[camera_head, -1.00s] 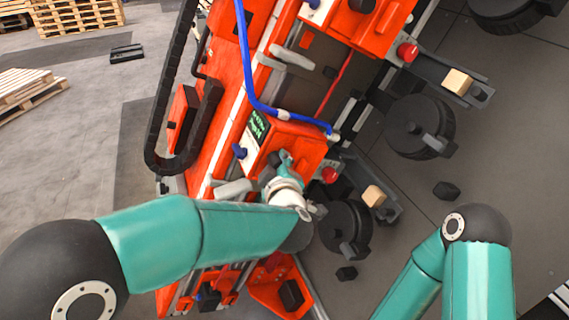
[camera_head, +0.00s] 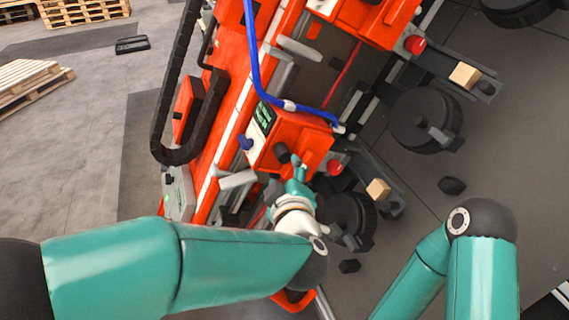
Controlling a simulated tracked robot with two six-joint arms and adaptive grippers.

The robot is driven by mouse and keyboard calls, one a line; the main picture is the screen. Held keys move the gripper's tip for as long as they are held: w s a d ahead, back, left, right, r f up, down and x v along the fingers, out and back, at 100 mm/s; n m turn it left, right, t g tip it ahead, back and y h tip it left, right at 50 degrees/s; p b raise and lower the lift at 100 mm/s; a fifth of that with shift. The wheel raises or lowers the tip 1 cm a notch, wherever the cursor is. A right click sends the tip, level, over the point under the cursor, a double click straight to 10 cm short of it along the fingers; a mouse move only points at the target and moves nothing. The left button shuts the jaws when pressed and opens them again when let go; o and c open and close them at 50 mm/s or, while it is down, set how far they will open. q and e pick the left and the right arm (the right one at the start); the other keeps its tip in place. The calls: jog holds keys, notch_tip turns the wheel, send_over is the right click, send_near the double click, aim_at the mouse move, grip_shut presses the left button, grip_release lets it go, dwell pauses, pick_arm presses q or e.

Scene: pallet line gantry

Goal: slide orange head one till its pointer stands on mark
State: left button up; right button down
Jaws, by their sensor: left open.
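An orange head (camera_head: 306,139) sits on the slanting orange gantry beam in the middle. It carries a dark label with green lettering (camera_head: 264,117), a blue knob (camera_head: 245,142), a dark round knob (camera_head: 282,153) and a red button (camera_head: 334,167). My left gripper (camera_head: 298,172) is open and empty at the head's lower side, close to the dark knob; I cannot tell whether it touches. A second orange head (camera_head: 352,12) is higher up the beam. I cannot make out a pointer or mark, nor which head is number one. My right gripper is out of view.
A blue hose (camera_head: 254,60) runs down to the head. A black cable chain (camera_head: 164,110) lies along the beam's left. Black wheels (camera_head: 424,120) and brackets with wooden blocks (camera_head: 378,189) stick out right. Pallets (camera_head: 30,82) stand on the floor at upper left.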

pick_arm(q)
jog(key=shift+v, duration=1.7)
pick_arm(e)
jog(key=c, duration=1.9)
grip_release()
